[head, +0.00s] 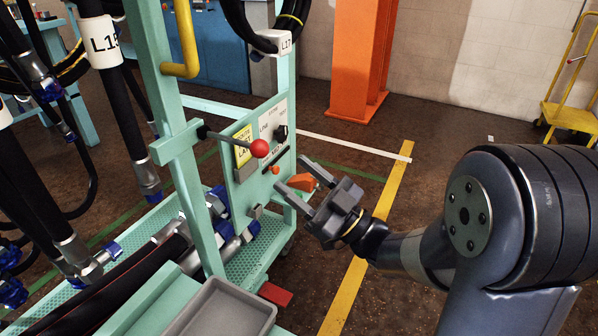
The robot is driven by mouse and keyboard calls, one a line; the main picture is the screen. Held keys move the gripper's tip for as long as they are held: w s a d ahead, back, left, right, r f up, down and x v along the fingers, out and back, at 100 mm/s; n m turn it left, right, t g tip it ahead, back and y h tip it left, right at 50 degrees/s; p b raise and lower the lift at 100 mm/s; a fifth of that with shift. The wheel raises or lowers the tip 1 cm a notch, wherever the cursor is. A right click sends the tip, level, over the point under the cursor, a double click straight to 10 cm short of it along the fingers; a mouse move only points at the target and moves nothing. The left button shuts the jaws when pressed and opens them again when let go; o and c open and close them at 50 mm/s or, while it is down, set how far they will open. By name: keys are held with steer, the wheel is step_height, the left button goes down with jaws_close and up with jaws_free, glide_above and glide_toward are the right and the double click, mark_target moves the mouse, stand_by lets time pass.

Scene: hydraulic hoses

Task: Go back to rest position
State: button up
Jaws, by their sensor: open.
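My gripper (287,173) is open and empty, at the end of my dark arm in the middle of the head view. Its two fingers point left toward the control panel (262,190) on the mint-green hose cart. A lever with a red ball knob (260,148) sticks out above and left of the fingertips. An orange block-like part (303,182) shows between and behind the fingers. I cannot tell whether the fingertips touch the panel.
Black hoses (125,100) with metal ends hang at the left. A grey tray (222,312) sits at the cart's near end. An orange column (358,60) and a yellow trolley (572,112) stand behind. Open floor (425,150) with a yellow line lies right of the cart.

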steer(key=b+x, duration=0.1)
steer(key=x, duration=0.9)
steer(key=shift+a+r, duration=0.2)
steer(key=shift+a, duration=0.1)
steer(key=shift+w+r+p, duration=0.15)
steer(key=shift+r+p, duration=0.1)
steer(key=shift+p, duration=0.1)
steer(key=shift+f, duration=0.15)
steer(key=shift+f+b, duration=0.15)
steer(key=shift+b, duration=0.2)
steer(key=p+v, duration=0.1)
steer(key=v, duration=1)
steer(key=x, duration=0.6)
steer(key=r+x, duration=0.1)
steer(key=x, duration=0.5)
steer(key=shift+d+f, duration=0.1)
steer(key=shift+d, duration=0.15)
steer(key=r+p, duration=0.1)
steer(key=p, duration=0.1)
steer(key=r+p, duration=0.1)
steer(key=p, duration=0.1)
steer(key=shift+a+p, duration=0.2)
steer(key=shift+p, duration=0.1)
